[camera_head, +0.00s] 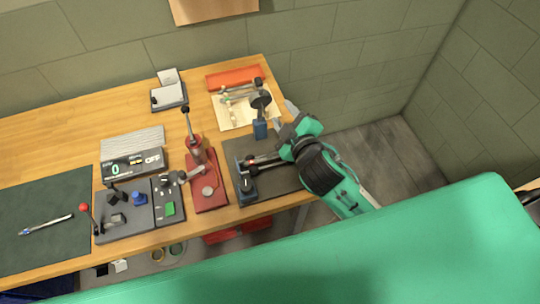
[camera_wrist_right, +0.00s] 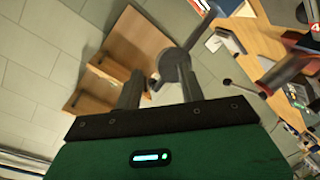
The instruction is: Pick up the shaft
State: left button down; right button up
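A thin silver rod (camera_head: 47,225), which looks like a shaft, lies on the dark green mat (camera_head: 60,190) at the far left of the bench. Another dark rod (camera_head: 264,161) lies level over the dark plate (camera_head: 285,180); I cannot tell which one is the shaft. My right gripper (camera_head: 288,116) is at the bench's right edge, beside a blue stand with a grey disc (camera_head: 261,99). In the right wrist view its two fingers (camera_wrist_right: 160,90) are apart, with the grey disc (camera_wrist_right: 174,66) showing beyond them. My left gripper is not in view.
A red stand (camera_head: 207,183) with an upright post, a control box (camera_head: 134,167) and a grey block with levers (camera_head: 125,215) fill the middle. A tray of parts (camera_head: 235,116) lies at the back right. The bench's back left (camera_head: 60,130) is clear.

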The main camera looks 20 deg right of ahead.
jog(key=w+a+r+n+t+y, duration=0.2)
jog(key=a+r+n+t+y, duration=0.1)
jog(key=a+r+n+y, duration=0.45)
jog(key=s+a+r+n+g+y, duration=0.4)
jog(key=a+r+n+g+y, duration=0.4)
jog(key=n, duration=0.8)
jog(key=n+g+h, duration=1)
jog(key=n+h, duration=0.2)
jog(key=n, duration=0.8)
send_near(271, 156)
jog(key=p+x, duration=0.7)
jog(key=shift+a+f, duration=0.1)
jog(key=shift+a, duration=0.05)
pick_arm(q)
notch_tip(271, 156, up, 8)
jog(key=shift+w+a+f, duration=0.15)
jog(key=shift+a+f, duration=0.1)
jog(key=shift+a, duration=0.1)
pick_arm(e)
jog(key=shift+w+a+f, duration=0.1)
jog(key=shift+f, duration=0.25)
